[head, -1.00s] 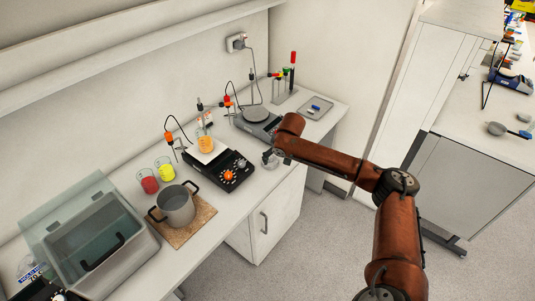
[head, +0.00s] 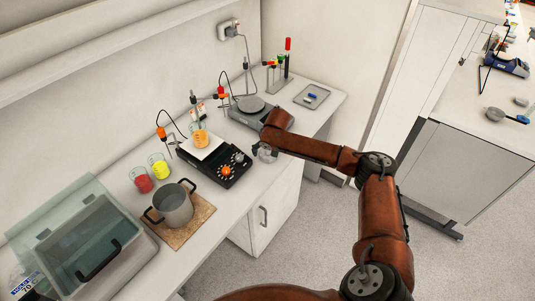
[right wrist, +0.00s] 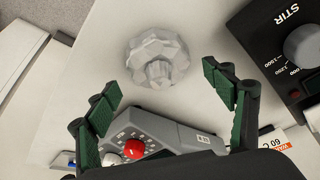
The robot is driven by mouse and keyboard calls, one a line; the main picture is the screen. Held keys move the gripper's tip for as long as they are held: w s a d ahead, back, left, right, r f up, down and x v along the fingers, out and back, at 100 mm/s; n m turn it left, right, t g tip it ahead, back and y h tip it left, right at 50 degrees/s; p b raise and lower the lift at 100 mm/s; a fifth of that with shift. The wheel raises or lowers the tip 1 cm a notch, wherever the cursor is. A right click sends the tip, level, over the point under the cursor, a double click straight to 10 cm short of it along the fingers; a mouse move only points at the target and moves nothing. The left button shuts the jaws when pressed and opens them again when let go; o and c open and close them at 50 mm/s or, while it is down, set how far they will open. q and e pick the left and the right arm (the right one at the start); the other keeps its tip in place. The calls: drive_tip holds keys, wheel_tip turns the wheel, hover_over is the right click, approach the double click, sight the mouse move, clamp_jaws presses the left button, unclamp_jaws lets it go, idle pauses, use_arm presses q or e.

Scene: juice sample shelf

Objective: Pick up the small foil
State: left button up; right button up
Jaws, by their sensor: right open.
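The small foil (right wrist: 158,60) is a crumpled silver piece with a raised knob in its middle. It lies on the white bench top near the front edge. It also shows in the head view (head: 266,154), just below the end of my right arm. My right gripper (right wrist: 160,78) is open and empty, its green-padded fingers spread to either side just short of the foil. In the head view my right arm hides most of that gripper. My left gripper is not in view.
A black stirrer (head: 227,168) stands left of the foil in the head view, and a grey device (head: 248,115) stands behind it. A pot (head: 174,207), beakers (head: 160,168) and an open grey bath (head: 92,250) stand farther left. A small tray (head: 312,96) lies at the back right.

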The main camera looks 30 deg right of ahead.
drive_tip(key=c, duration=1.1)
drive_tip(key=shift+o, duration=0.2)
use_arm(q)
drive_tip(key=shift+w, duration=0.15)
